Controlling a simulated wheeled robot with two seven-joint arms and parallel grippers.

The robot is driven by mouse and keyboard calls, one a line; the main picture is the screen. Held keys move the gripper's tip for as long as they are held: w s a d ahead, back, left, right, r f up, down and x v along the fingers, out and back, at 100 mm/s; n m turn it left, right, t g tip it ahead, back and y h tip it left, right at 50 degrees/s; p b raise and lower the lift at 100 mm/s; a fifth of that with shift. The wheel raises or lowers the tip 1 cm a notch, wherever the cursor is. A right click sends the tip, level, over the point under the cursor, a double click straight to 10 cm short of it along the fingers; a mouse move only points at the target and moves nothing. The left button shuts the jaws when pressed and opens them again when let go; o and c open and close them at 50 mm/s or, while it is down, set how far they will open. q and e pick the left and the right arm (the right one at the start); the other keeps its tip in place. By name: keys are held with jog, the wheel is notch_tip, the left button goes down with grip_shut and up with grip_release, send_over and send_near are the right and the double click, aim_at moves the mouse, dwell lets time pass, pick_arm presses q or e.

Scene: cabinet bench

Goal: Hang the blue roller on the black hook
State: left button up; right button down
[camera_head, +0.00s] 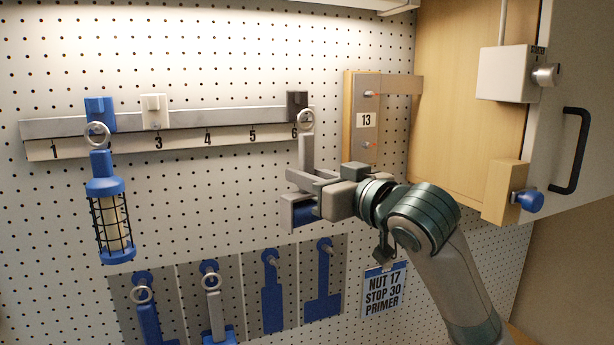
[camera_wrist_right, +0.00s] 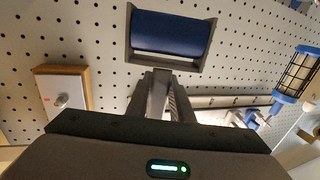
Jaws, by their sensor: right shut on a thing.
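The blue roller (camera_head: 302,212) hangs below my right gripper (camera_head: 312,183), in a grey frame with a grey handle and a metal ring at the top. My right gripper is shut on its handle. The ring overlaps the lower right part of the black hook (camera_head: 296,101), near number 6 on the rail; I cannot tell whether it is around the hook's peg. In the right wrist view, the blue roller (camera_wrist_right: 170,34) shows beyond my right gripper's fingers (camera_wrist_right: 167,92). My left gripper is not in view.
A blue-caged lamp (camera_head: 110,222) hangs from the blue hook (camera_head: 99,112) at left. A white hook (camera_head: 154,111) on the rail is empty. Blue tools hang below on the pegboard. A cabinet door is at right.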

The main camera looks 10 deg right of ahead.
jog(key=c, duration=1.5)
grip_release()
jog(key=shift+s, duration=0.1)
jog(key=shift+s+d+b, duration=0.2)
jog(key=shift+s+b, duration=0.1)
jog(key=shift+s, duration=0.05)
jog(key=shift+b+v, duration=5.2)
jog(key=shift+v, duration=3.1)
